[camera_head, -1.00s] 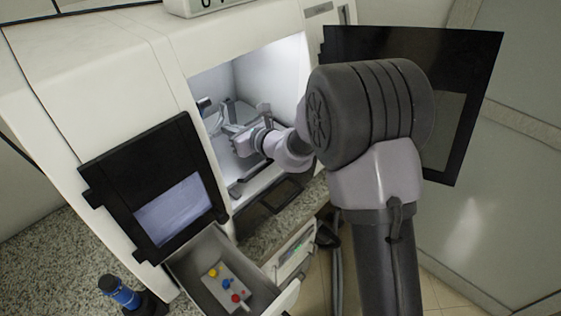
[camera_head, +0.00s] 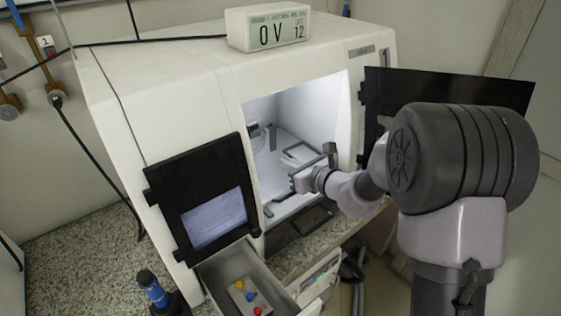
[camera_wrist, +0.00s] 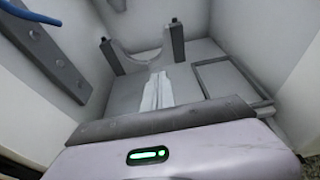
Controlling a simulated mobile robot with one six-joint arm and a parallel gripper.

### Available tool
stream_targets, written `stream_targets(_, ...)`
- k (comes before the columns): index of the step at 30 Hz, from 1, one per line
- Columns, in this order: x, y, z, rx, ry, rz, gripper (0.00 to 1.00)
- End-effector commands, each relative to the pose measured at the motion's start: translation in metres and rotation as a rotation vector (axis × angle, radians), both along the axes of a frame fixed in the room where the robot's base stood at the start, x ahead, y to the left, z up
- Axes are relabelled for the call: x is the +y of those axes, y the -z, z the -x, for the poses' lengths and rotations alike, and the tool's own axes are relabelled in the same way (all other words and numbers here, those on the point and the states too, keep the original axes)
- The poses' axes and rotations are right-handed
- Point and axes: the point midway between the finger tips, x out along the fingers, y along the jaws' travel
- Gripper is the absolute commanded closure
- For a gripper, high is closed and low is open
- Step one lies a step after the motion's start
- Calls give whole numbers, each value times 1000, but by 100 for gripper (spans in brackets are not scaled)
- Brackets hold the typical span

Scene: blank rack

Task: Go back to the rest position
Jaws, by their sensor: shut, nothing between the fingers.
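My gripper (camera_head: 301,181) is at the mouth of the lit chamber (camera_head: 290,105) of the white machine. In the wrist view my gripper (camera_wrist: 158,82) shows pale fingers together, with nothing held between them. Beyond them are two dark upright posts of a fixture inside the chamber. My arm reaches in from the right, past the open right door (camera_head: 375,90). Part of the chamber floor is hidden by my wrist.
The left black door (camera_head: 165,195) stands open beside the opening. A drawer (camera_head: 215,272) with coloured knobs is pulled out below. A blue-and-black object (camera_head: 152,287) stands at lower left. A display box (camera_head: 267,28) sits on top. A grey bar (camera_wrist: 45,50) lines the wrist view's left wall.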

Motion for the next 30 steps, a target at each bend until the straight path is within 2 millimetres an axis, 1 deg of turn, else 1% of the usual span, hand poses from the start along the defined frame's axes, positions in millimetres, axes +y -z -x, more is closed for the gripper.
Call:
stream_targets(1, -9, -7, 8, 1, 3, 0, 100)
stream_targets(3, -18, -10, 20, 2, 3, 0, 100)
stream_targets(6, -27, -13, 30, 1, 1, 0, 100)
stream_targets(11, -31, -13, 36, 2, 0, 1, 100)
stream_targets(13, -28, -20, 41, -13, -26, 17, 100)
stream_targets(14, -23, -28, 47, -31, -57, 39, 100)
stream_targets(16, -7, -56, 79, -106, -195, 140, 100)
stream_targets(17, 1, -71, 100, -154, -279, 211, 100)
stream_targets(18, 10, -88, 136, -228, -408, 331, 100)
stream_targets(19, 12, -98, 167, -288, -511, 437, 100)
stream_targets(20, 11, -103, 196, -346, -610, 553, 100)
stream_targets(21, 4, -105, 233, -419, -734, 713, 100)
stream_targets(23, -17, -103, 280, -515, -895, 964, 100)
stream_targets(24, -35, -100, 303, -564, -983, 1123, 100)
stream_targets(27, -81, -95, 339, -637, -1134, 1462, 100)
stream_targets(30, -112, -96, 354, -660, -1210, 1673, 100)
